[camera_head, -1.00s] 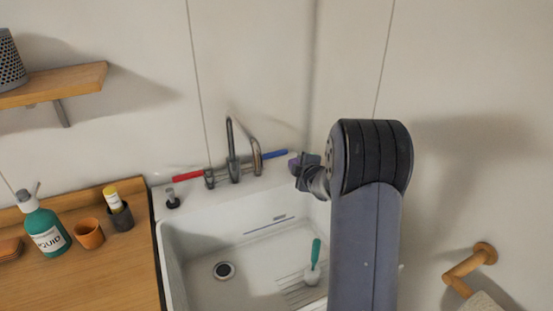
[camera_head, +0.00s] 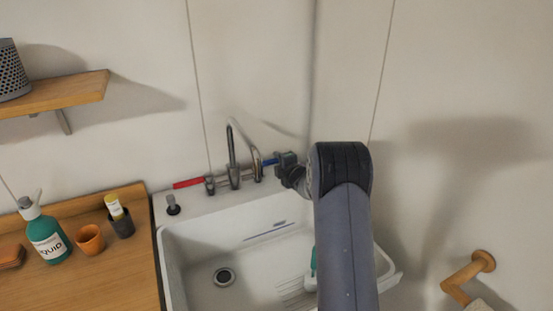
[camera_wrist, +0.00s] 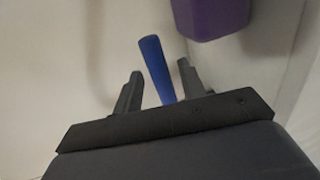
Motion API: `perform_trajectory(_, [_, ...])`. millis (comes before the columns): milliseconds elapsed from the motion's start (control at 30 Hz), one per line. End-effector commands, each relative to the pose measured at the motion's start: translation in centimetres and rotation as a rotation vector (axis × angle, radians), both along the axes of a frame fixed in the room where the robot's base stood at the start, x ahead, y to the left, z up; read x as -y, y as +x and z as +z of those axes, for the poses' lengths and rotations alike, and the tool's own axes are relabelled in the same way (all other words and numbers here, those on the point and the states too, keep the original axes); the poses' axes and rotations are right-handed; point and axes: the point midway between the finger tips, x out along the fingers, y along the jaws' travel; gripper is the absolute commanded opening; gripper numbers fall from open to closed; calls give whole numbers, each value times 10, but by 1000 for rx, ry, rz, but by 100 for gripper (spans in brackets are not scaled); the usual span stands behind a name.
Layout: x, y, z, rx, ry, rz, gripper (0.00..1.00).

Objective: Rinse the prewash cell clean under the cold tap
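The cold tap's blue lever (camera_head: 269,162) sticks out to the right of the metal faucet (camera_head: 234,165) behind the sink. It also shows in the wrist view (camera_wrist: 157,68), between the two fingers of my gripper (camera_wrist: 158,82), with a gap on each side. My gripper is open and empty; in the head view it (camera_head: 283,163) is at the lever's right end. A purple block-shaped thing (camera_wrist: 210,15) is at the top right of the wrist view; I cannot tell whether it is the prewash cell. The white sink (camera_head: 215,228) has its round drain visible.
A red lever (camera_head: 188,183) is left of the faucet. A green-handled brush (camera_head: 313,262) in the sink is partly behind my arm. The wooden counter (camera_head: 110,285) holds a green bottle (camera_head: 45,235), an orange cup (camera_head: 90,239) and a dark cup (camera_head: 122,224). A wooden wall holder (camera_head: 468,278) is at right.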

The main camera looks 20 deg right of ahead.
Motion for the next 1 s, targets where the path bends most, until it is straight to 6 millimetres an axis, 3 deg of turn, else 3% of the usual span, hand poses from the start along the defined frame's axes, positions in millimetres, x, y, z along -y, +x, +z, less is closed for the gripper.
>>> perform_trajectory(200, [-2,17,-3,0,1,0,39])
perform_trajectory(567, [-2,20,-5,0,1,-1,39])
perform_trajectory(1000, [-2,20,-5,0,1,-1,4])
